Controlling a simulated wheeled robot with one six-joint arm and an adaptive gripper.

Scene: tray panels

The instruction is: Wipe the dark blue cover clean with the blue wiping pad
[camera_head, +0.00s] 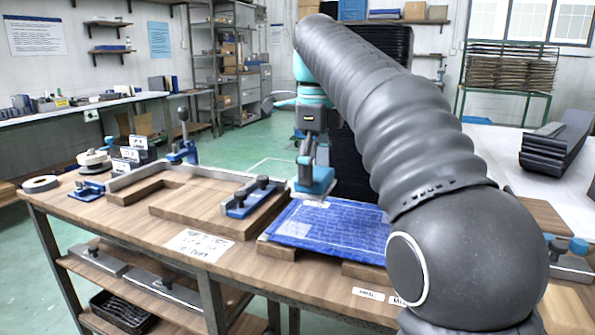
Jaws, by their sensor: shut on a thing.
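My gripper (311,168) points down over the far left part of the cover and is shut on the blue wiping pad (316,187). The pad has a blue upper part and a paler underside. It is at the cover's far edge; I cannot tell whether it touches the surface. The dark blue cover (325,232) lies flat on wooden blocks on the bench. Its surface shows pale streaks and a grid-like pattern. My arm hides the cover's right end.
A wooden frame with a blue clamp (247,198) stands just left of the cover. A paper sign (199,245) lies on the bench (255,275) in front. A tape roll (40,184) and blue fixtures sit at the left end. A white table (500,160) stands behind right.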

